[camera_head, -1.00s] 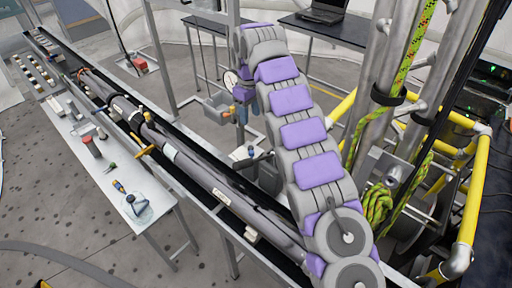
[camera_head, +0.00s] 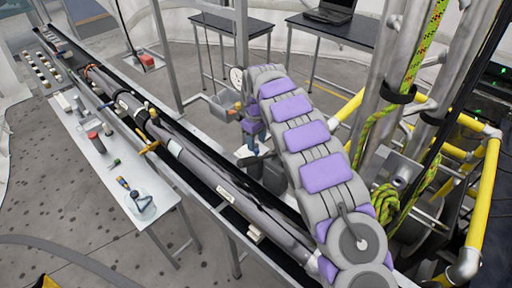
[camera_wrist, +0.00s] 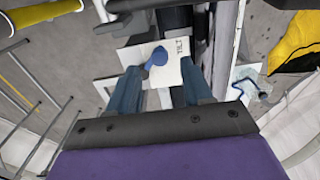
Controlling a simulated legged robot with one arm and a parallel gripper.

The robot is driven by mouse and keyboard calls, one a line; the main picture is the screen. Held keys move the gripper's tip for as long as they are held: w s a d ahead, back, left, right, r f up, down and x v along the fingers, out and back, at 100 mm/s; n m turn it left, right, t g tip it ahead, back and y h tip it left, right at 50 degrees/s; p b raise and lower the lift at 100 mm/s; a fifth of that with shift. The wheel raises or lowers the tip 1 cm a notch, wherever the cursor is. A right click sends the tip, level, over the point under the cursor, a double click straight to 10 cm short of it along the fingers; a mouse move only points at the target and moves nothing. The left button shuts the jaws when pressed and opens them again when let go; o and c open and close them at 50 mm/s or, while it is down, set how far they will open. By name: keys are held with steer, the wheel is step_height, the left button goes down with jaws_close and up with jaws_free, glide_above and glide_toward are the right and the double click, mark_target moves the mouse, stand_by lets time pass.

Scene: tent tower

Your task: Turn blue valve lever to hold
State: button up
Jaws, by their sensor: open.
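The blue valve lever (camera_wrist: 157,58) shows in the wrist view on a white plate (camera_wrist: 140,54), with its rounded end near the plate's middle. Sideways lettering at the plate's right looks like "TILT". My gripper (camera_wrist: 160,68) is open, one blue-grey finger on each side of the lever in the picture. I see gaps on both sides of the lever; the depth between fingertips and lever is unclear. In the head view my arm reaches away towards a metal stand, and its purple-grey links hide most of the gripper. I cannot make out the lever there.
A round gauge (camera_head: 237,76) stands by the metal post near my wrist. A long bench with dark tubes (camera_head: 215,175) runs along the left. Yellow rails (camera_head: 482,195) and steel columns with green rope (camera_head: 384,200) stand close on the right. A laptop table (camera_head: 335,33) is behind.

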mark_target(256, 149)
steer(key=shift+f, duration=1.85)
steer(key=shift+c, duration=0.3)
jaws_close()
